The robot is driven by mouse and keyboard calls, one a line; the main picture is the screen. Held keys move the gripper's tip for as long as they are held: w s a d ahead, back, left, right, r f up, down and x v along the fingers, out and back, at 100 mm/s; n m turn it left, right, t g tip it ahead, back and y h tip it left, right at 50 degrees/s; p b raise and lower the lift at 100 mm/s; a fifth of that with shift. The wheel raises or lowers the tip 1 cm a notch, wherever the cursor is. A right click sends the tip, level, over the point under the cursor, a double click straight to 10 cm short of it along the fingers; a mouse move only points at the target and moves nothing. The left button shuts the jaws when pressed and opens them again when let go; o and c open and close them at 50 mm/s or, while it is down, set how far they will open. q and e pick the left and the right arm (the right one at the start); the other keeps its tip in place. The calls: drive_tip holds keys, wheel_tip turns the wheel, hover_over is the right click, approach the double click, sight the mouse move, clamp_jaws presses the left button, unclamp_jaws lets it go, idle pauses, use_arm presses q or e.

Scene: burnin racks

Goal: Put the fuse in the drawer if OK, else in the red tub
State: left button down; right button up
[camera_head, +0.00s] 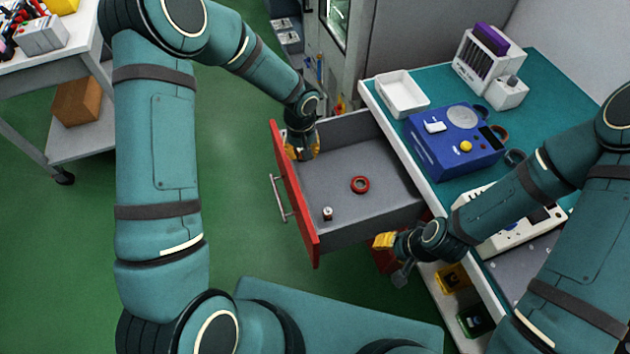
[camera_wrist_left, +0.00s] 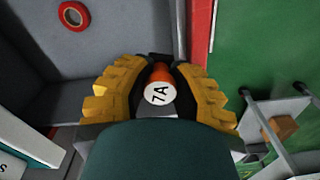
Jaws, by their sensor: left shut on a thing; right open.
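My left gripper (camera_head: 302,152) is over the far left corner of the open drawer, close behind its red front (camera_head: 292,190). In the left wrist view its yellow fingers (camera_wrist_left: 160,95) are shut on a fuse (camera_wrist_left: 159,93) with an orange body and a white end marked "7A". The fuse is hidden in the head view. The grey drawer (camera_head: 395,185) holds a red ring (camera_head: 360,184) and a small white and brown cylinder (camera_head: 327,213). My right gripper (camera_head: 386,241) is open beside the drawer's near right corner. A red container (camera_head: 382,262), perhaps the tub, is mostly hidden below it.
The teal bench (camera_head: 540,80) on the right carries a white tray (camera_head: 402,93), a blue tester (camera_head: 455,142) and a white rack (camera_head: 485,62). Yellow (camera_head: 452,279) and green (camera_head: 475,320) bins sit below. A cart (camera_head: 50,65) stands far left. Green floor is clear left of the drawer.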

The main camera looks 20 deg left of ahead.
use_arm(q)
drive_tip(key=w+f+n+b, duration=0.25)
drive_tip(key=w+f, duration=0.35)
drive_tip(key=f, duration=0.3)
hover_over(312, 179)
drive_tip(key=shift+n, duration=0.45)
wheel_tip(312, 179, down, 6)
drive_tip(key=shift+r, duration=0.1)
drive_tip(key=shift+f+b, duration=0.6)
drive_tip(key=shift+f, duration=1.55)
drive_tip(key=shift+r, duration=0.1)
drive_tip(key=shift+f+b, duration=0.35)
drive_tip(key=c, duration=0.9)
unclamp_jaws()
drive_tip(key=shift+r, duration=0.1)
